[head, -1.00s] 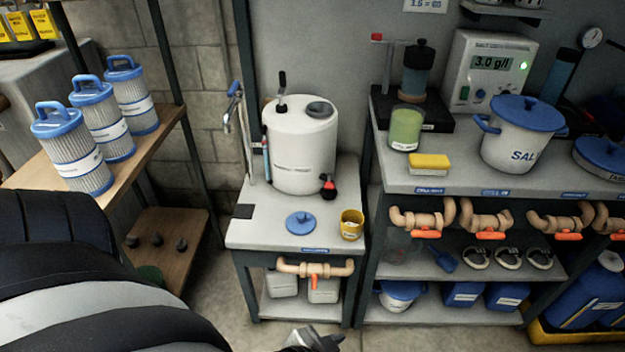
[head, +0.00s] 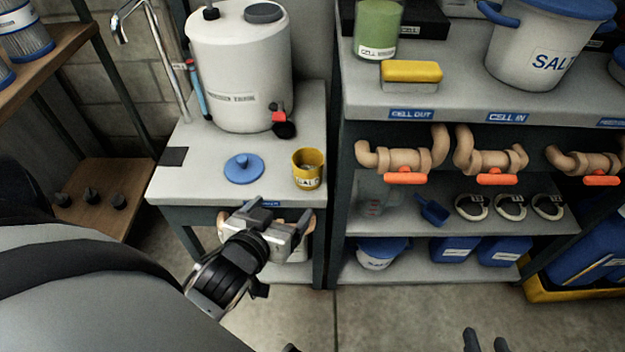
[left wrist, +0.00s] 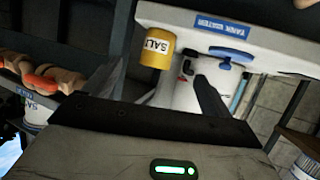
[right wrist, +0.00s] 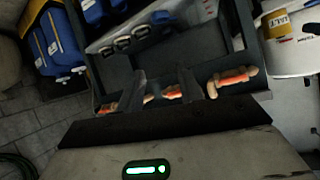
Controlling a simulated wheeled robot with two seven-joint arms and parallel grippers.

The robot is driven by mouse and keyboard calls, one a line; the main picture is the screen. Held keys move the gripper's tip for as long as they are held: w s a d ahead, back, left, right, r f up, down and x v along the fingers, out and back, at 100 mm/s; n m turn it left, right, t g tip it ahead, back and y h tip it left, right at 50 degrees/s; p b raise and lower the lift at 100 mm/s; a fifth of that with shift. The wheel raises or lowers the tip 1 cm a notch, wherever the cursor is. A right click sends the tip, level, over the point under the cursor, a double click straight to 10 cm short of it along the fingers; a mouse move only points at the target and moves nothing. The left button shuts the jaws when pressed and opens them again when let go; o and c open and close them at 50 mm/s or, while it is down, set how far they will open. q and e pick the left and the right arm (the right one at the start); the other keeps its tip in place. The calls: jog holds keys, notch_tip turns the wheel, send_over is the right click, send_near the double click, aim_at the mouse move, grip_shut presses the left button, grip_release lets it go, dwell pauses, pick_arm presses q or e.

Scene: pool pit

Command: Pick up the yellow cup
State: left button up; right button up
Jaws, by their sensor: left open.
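The yellow cup (head: 308,170) with a white salt label stands upright near the front right corner of the small grey bench (head: 215,190). It also shows in the left wrist view (left wrist: 157,48), ahead of and between the two fingers. My left gripper (head: 285,213) is open and empty, just in front of the bench edge, below and apart from the cup. My right gripper (head: 486,341) shows only its finger tips at the bottom of the head view. Its fingers stand apart in the right wrist view (right wrist: 163,85), with nothing between them.
A blue lid (head: 244,168) lies left of the cup, and a white tank (head: 242,80) stands behind. Pipes with orange handles (head: 405,178) stick out from the shelf unit on the right. A yellow sponge (head: 411,72) lies on its top. Floor is free below.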

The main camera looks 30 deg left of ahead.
aim_at(303, 183)
pick_arm(q)
jog(key=b+x, duration=0.1)
jog(key=x, duration=1)
jog(key=shift+w+f+b, duration=0.1)
jog(key=shift+f+b, duration=0.05)
jog(key=shift+b, duration=0.15)
jog(key=x, duration=0.3)
jog(key=b+x, duration=0.1)
jog(key=x, duration=0.1)
jog(key=shift+w+a+r, duration=0.1)
jog(key=shift+w+r, duration=0.05)
jog(key=shift+r, duration=0.25)
jog(key=c, duration=1.1)
